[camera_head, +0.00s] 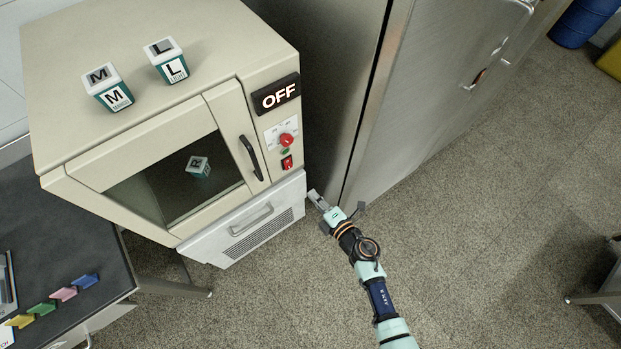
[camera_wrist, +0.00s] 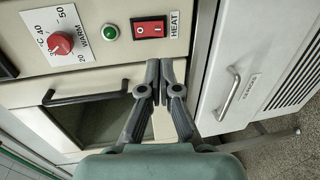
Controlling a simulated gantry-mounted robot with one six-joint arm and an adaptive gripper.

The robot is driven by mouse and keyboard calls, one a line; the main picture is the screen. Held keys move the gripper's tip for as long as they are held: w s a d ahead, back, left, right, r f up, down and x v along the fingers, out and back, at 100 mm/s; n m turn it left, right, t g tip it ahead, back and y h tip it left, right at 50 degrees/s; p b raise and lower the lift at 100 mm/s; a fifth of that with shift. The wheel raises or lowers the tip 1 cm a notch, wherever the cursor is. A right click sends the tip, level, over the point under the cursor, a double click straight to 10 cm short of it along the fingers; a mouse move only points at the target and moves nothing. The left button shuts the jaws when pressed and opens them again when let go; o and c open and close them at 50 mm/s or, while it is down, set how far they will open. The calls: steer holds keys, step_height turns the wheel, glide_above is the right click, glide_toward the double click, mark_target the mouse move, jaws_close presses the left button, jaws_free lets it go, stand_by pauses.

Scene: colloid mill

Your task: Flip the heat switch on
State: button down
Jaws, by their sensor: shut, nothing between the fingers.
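The red heat switch (camera_wrist: 149,29) sits in a black frame beside a label reading HEAT in the wrist view. It also shows low on the oven's control panel in the head view (camera_head: 287,163). A sign (camera_head: 276,94) above the panel reads OFF. My gripper (camera_wrist: 159,92) is shut and empty, its fingertips apart from the switch and below it in the wrist view. In the head view my gripper (camera_head: 315,196) is by the oven's lower right corner.
A red dial (camera_wrist: 61,43) and a green button (camera_wrist: 110,32) sit beside the switch. The beige oven (camera_head: 150,60) has a dark door handle (camera_head: 251,157) and a lower drawer (camera_head: 246,225). A steel cabinet (camera_head: 430,90) stands close on the right. Open floor lies in front.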

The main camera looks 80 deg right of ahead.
mark_target(289, 168)
steer(key=b+x, duration=0.3)
steer(key=x, duration=0.7)
steer(key=shift+w+d+f, duration=0.1)
steer(key=shift+w+d, duration=0.05)
steer(key=shift+w, duration=0.05)
steer(key=shift+w+d, duration=0.4)
steer(key=shift+w, duration=0.1)
steer(key=b, duration=0.3)
steer(key=shift+w+d+f+t, duration=0.1)
steer(key=shift+w+d+t, duration=0.1)
steer(key=shift+t, duration=0.1)
steer(key=s+a+f, duration=0.2)
steer(key=s+a, duration=0.6)
steer(key=s, duration=0.2)
steer(key=shift+s+a+f+p, duration=0.15)
steer(key=shift+s+a+p, duration=0.2)
steer(key=shift+s+p, duration=0.05)
